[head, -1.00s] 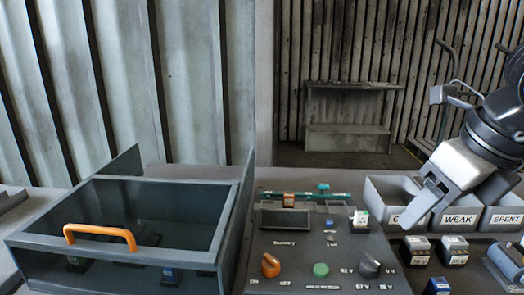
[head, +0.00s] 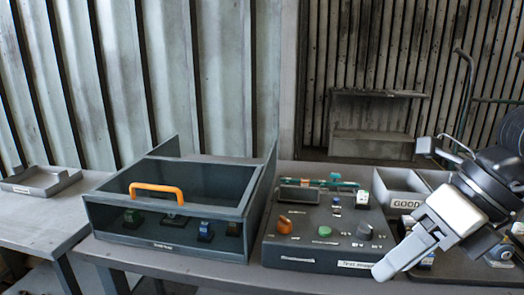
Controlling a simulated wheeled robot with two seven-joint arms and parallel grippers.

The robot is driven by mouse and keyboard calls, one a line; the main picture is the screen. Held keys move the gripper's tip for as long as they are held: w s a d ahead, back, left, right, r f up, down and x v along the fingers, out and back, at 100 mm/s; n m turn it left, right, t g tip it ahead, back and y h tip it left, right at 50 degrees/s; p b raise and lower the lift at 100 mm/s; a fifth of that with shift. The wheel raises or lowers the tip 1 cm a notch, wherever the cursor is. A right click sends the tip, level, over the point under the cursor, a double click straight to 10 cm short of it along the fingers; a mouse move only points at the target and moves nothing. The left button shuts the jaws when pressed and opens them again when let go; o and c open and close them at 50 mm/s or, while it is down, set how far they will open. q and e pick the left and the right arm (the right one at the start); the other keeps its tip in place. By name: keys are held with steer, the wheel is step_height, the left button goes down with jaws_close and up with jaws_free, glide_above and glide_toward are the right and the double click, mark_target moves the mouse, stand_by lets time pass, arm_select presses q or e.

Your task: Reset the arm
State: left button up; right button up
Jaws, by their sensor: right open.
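My right gripper (head: 410,262) comes in from the right side of the head view. Its jaws are open and I see nothing between them. It hangs in front of the right end of the control panel (head: 292,254) and hides part of the bins and batteries behind it. My left gripper is not in the view.
A dark housing (head: 150,236) with an orange handle (head: 158,188) stands left of the panel, with several small blocks inside. The panel carries an orange knob (head: 284,224), a green button (head: 324,231) and a grey knob (head: 364,231). A bin marked GOOD (head: 405,203) stands behind; a shallow tray (head: 40,184) lies far left.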

steer(key=s+a+r+m+g+y, duration=0.2)
steer(key=a+m+g+y, duration=0.1)
steer(key=a+y, duration=1.05)
steer(key=w+d+f+m+t+h, duration=0.45)
steer(key=f+m+t, duration=0.45)
steer(key=m, duration=0.5)
steer(key=w+d+f+m+t+h, duration=0.35)
steer(key=f+m+t+h, duration=0.3)
steer(key=m+t, duration=0.6)
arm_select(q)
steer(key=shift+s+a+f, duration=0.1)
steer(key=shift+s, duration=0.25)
arm_select(e)
steer(key=s+f+m+g+h, duration=0.2)
steer(key=s+f+m+g, duration=0.2)
steer(key=f, duration=0.7)
steer(key=s+f+m+g+h, duration=0.3)
steer(key=s+f+m+g, duration=0.2)
steer(key=f, duration=0.6)
steer(key=s+g, duration=0.1)
steer(key=s, duration=0.1)
steer(key=shift+s+d+f, duration=0.25)
steer(key=shift+s, duration=0.1)
